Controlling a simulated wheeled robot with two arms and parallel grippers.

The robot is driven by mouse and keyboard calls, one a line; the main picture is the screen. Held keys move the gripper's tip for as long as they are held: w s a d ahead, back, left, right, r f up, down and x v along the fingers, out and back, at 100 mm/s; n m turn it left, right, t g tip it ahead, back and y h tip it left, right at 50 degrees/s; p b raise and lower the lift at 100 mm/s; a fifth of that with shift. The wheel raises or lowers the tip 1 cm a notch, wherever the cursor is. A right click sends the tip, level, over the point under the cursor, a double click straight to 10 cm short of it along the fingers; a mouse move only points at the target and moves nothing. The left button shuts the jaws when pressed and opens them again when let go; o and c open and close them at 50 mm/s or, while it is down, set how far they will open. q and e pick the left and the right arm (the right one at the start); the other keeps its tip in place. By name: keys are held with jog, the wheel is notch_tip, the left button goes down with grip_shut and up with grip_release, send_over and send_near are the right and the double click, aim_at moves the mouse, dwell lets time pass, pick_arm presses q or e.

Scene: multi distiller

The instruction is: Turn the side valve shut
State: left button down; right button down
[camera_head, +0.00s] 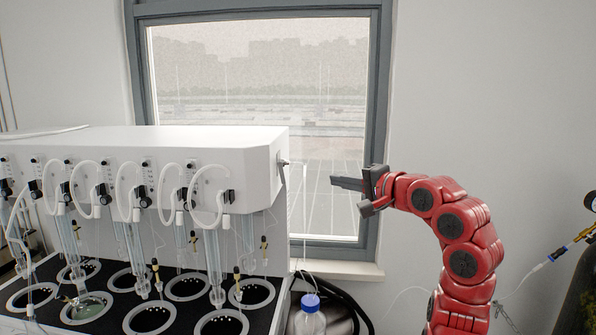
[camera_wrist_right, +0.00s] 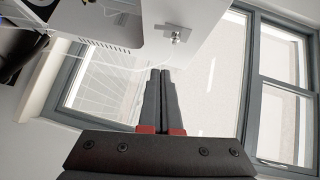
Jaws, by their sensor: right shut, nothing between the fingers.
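The side valve (camera_head: 283,163) is a small metal fitting on the right end face of the white distiller housing (camera_head: 200,150). In the right wrist view the valve (camera_wrist_right: 177,38) shows as a silver knob on the white panel, beyond the fingertips. My right gripper (camera_head: 334,182) is shut and empty, pointing left toward the valve, with a clear gap between them. In the right wrist view its two dark fingers (camera_wrist_right: 160,72) lie together. My left gripper is not in view.
The distiller front carries glass tubes and white hoses above round wells in a black top (camera_head: 160,285). A blue-capped bottle (camera_head: 310,315) stands below the valve side. A window (camera_head: 330,120) is behind. A gas cylinder with a gauge (camera_head: 580,290) stands at far right.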

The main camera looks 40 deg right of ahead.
jog(key=p, duration=0.4)
send_near(284, 178)
jog(key=w+d, duration=0.3)
jog(key=d, duration=0.1)
jog(key=w+a+p, duration=0.1)
jog(key=w+a, duration=0.1)
jog(key=w, duration=0.1)
jog(key=shift+w+a+f+p, duration=0.1)
jog(key=shift+w+f+p, duration=0.05)
jog(key=shift+f+p, duration=0.25)
jog(key=shift+w+a+f+m+t+b, duration=0.2)
jog(key=shift+m+t+b, duration=0.05)
jog(key=shift+m+t, duration=0.25)
jog(key=shift+w+a+f+m+t+b, duration=0.25)
jog(key=shift+m+t, duration=0.15)
jog(key=shift+t, duration=0.1)
jog(key=shift+r, duration=0.15)
jog(key=shift+s, duration=0.1)
